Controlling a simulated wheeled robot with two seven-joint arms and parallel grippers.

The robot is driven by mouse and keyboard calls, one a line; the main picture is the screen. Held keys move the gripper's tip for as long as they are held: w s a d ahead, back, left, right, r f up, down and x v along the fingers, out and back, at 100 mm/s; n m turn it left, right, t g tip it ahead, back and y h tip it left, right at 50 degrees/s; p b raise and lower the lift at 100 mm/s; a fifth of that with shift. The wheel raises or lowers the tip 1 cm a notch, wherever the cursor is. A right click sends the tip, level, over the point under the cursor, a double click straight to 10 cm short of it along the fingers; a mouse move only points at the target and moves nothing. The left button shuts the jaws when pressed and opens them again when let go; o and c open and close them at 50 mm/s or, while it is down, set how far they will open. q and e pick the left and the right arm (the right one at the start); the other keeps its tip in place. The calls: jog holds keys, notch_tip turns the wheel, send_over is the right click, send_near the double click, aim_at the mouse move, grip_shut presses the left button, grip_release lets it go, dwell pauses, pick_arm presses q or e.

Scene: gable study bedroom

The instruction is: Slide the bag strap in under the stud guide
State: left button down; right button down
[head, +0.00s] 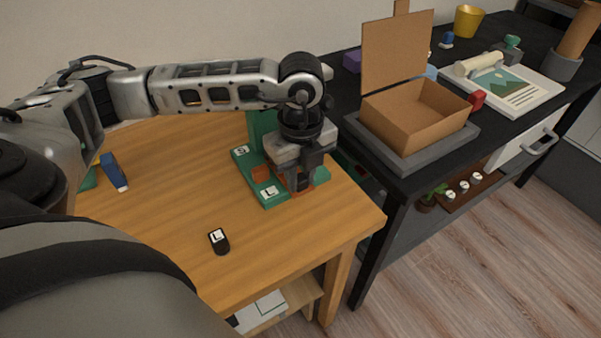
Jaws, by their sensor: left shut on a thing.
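A green press-like fixture (242,160) stands near the right end of the wooden table, with white tags marked S and L on its base. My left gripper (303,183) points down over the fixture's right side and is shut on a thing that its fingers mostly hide. An orange-brown piece, seemingly the bag strap (285,193), shows low beside the fingertips. Another orange-brown patch (261,174) shows on the base to the left. The stud guide is not clear behind my gripper, and I cannot tell whether the strap is under it. My right gripper is not in view.
A small black block tagged L (218,241) lies on the wooden table (180,200). The black desk (340,95) to the right holds an open cardboard box (415,115) on a grey tray. The table's front middle is mostly clear.

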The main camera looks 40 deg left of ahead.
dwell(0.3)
pick_arm(q)
jog(key=c, duration=1.1)
grip_release()
jog(key=shift+c, duration=0.2)
